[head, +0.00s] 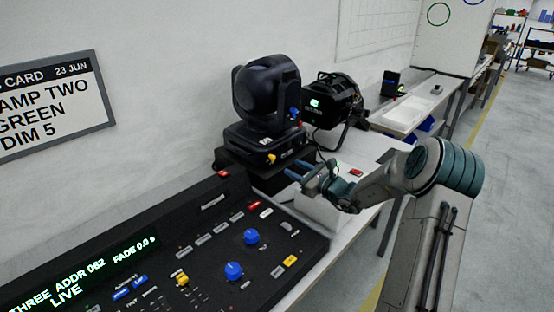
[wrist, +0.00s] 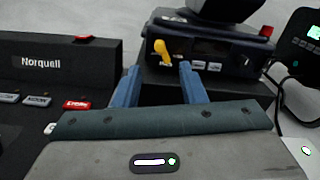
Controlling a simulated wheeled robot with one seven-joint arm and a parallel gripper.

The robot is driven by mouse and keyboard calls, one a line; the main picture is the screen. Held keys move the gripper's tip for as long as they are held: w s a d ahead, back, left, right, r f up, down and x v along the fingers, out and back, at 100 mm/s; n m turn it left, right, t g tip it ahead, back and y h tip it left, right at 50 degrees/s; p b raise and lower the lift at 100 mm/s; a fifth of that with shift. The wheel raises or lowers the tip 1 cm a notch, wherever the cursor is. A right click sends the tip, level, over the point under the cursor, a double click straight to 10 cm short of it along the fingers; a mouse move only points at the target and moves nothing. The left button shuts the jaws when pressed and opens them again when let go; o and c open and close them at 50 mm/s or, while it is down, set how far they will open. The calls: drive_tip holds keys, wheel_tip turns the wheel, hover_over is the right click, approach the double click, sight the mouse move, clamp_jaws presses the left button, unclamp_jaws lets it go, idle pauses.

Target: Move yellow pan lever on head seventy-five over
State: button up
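The moving head (head: 265,92) is a black lamp on a black base at the back of the bench. Its yellow lever (head: 271,159) sticks up from the front of the base; in the wrist view the lever (wrist: 161,48) stands tilted, its top leaning left. A small white label (head: 264,141) on the base is too small to read surely. My gripper (head: 291,168) is to the right of and in front of the lever, apart from it. In the wrist view its two blue fingers (wrist: 160,68) are spread, with nothing between them, and the lever shows beyond the gap.
A control desk (head: 205,225) with knobs and a lit display fills the front left. A second black lamp (head: 333,100) stands right of the head, with a cable. A red part (wrist: 266,31) sits at the base's right end. A wall card (head: 50,105) hangs left.

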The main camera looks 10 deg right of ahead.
sight(274, 158)
drive_tip(key=p+x, duration=0.1)
drive_tip(key=x, duration=0.7)
drive_tip(key=shift+w+a, duration=0.25)
drive_tip(key=shift+w, duration=0.05)
clamp_jaws()
